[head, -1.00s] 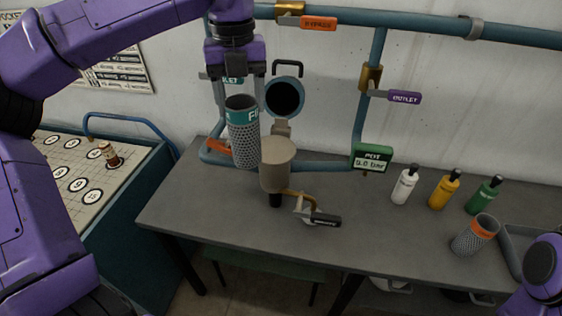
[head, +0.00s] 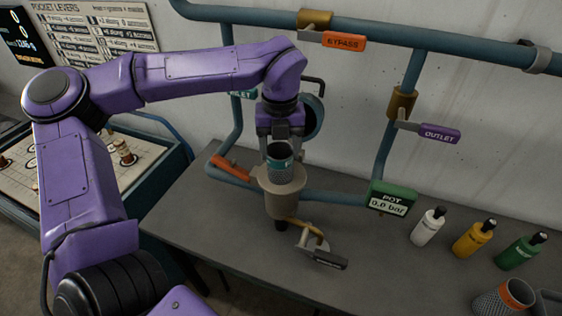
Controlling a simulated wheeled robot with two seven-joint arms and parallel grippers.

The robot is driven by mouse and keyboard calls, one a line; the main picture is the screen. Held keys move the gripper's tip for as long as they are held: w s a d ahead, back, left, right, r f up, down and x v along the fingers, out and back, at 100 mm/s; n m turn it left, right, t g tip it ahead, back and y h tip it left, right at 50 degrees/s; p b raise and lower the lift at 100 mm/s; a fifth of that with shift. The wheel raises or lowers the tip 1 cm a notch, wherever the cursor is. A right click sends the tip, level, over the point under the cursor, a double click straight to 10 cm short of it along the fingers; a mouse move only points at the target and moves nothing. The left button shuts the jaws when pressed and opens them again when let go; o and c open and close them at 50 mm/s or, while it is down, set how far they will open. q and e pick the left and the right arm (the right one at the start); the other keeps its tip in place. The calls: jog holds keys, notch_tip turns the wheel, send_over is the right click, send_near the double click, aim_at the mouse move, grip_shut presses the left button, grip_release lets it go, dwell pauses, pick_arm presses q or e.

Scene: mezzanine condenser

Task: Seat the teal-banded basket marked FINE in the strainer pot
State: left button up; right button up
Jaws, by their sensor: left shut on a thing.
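My left gripper (head: 280,143) is shut on the rim of the teal-banded basket (head: 284,173), which is upright with grey mesh below the band. The marking on the band is mostly turned away or too small to read. The basket's lower part is inside the mouth of the beige strainer pot (head: 281,203), and its teal band stands above the pot's rim. I cannot tell whether it touches the bottom. The pot's round lid (head: 314,116) is swung open behind my gripper, partly hidden. My right gripper is not in view.
A gauge (head: 388,200) marked POT appears to read 0.0 bar. Blue pipes run behind; a drain lever (head: 322,257) sits below the pot.

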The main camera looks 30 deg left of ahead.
pick_arm(q)
jog(key=f, duration=0.2)
jog(key=w+f, duration=0.1)
jog(key=f, duration=0.1)
jog(key=shift+f+p, duration=0.35)
jog(key=shift+p, duration=0.05)
jog(key=shift+s+f, duration=0.3)
jog(key=shift+f, duration=0.05)
jog(key=shift+w+f, duration=0.1)
jog(key=shift+w, duration=0.1)
jog(key=o, duration=1.1)
jog(key=shift+w+f, duration=0.1)
jog(key=o, duration=0.5)
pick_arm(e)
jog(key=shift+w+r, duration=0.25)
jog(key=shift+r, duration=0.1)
pick_arm(q)
jog(key=shift+r+b, duration=1.05)
jog(key=shift+r, duration=5.15)
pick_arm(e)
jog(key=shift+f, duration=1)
